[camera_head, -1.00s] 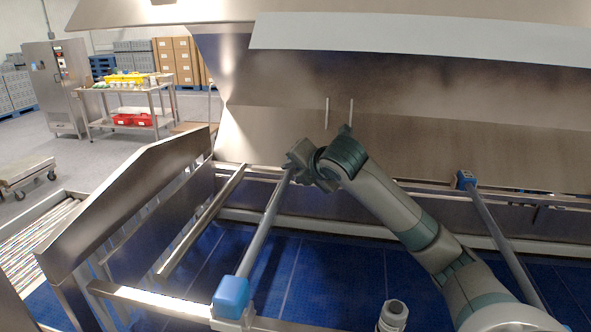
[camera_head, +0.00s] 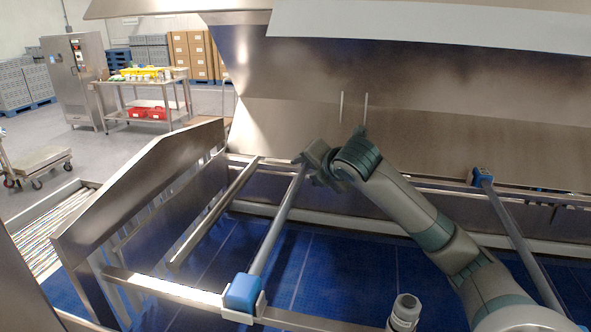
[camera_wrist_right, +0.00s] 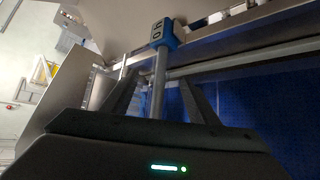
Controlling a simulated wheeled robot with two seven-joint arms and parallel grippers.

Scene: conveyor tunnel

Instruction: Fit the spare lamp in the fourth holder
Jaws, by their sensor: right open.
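A grey tube (camera_head: 277,225), which looks like the lamp, spans the blue belt from a blue end block (camera_head: 243,292) on the near rail to the far rail. In the right wrist view a blue holder (camera_wrist_right: 162,32) with a white label, seemingly reading 04, sits at the tube's far end. My right gripper (camera_head: 305,160) is at that far end. In the wrist view its open fingers (camera_wrist_right: 161,78) stand on either side of the tube (camera_wrist_right: 158,85), with gaps showing. The far holder is mostly hidden behind the gripper in the head view. My left gripper is not in view.
Another tube (camera_head: 515,235) with a blue far holder (camera_head: 482,177) lies to the right. A bare metal bar (camera_head: 215,212) runs left of the lamp. The steel hood (camera_head: 420,100) rises close behind my gripper. A steel side wall (camera_head: 140,190) stands left; a table (camera_head: 150,85) is beyond.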

